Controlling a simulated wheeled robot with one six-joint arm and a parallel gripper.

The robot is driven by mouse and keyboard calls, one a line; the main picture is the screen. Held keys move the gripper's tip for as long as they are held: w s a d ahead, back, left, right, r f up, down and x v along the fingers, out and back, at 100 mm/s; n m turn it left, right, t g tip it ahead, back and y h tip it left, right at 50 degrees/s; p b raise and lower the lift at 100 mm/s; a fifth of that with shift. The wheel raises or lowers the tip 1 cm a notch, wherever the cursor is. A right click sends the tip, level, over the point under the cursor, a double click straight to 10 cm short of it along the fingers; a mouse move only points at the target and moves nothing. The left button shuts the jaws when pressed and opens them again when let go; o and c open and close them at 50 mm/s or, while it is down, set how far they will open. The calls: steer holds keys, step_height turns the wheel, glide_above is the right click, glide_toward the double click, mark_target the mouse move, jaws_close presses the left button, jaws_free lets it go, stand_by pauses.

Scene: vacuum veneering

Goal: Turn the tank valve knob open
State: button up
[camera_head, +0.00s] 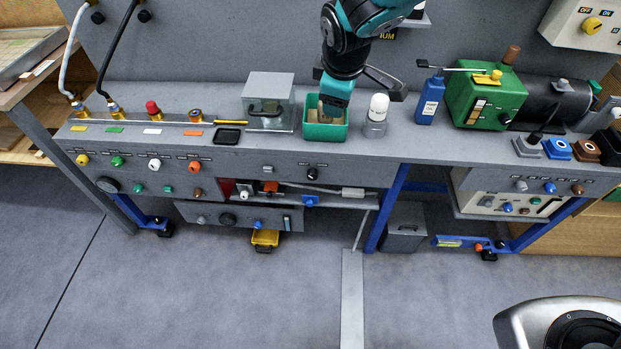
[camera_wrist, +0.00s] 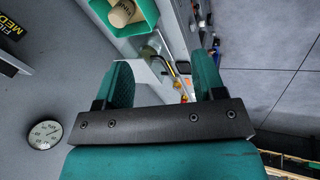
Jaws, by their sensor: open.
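My gripper (camera_head: 336,92) hangs over the bench, just above and in front of a small green box (camera_head: 325,132) with tan items in it. The wrist view shows my gripper (camera_wrist: 165,80) with its two teal fingers apart and nothing between them. I cannot tell which part is the tank valve knob. My gripper is well to the left of the black cylinder.
A blue bottle (camera_head: 430,101) and a white-capped jar (camera_head: 376,114) stand between my gripper and the green machine. Several coloured knobs line the bench front. The floor in front is mostly clear.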

steer(key=w+a+f+n+t+h, duration=0.1)
steer(key=w+a+f+n+t, duration=0.2)
steer(key=f, duration=0.4)
steer(key=w+a+f+n+h, duration=0.1)
steer(key=w+a+f+n, duration=0.15)
steer(key=a+f, duration=0.35)
steer(key=n+t+y, duration=0.1)
steer(key=n+t, duration=0.9)
steer(key=n, duration=0.7)
glide_toward(312, 178)
steer(key=w+b, duration=0.2)
steer(key=b, duration=1)
steer(key=w+f+b, duration=0.1)
steer(key=w+b, duration=0.1)
steer(key=b, duration=1)
steer(key=w, duration=0.6)
steer(key=shift+d+r, duration=0.15)
steer(key=shift+r, duration=0.25)
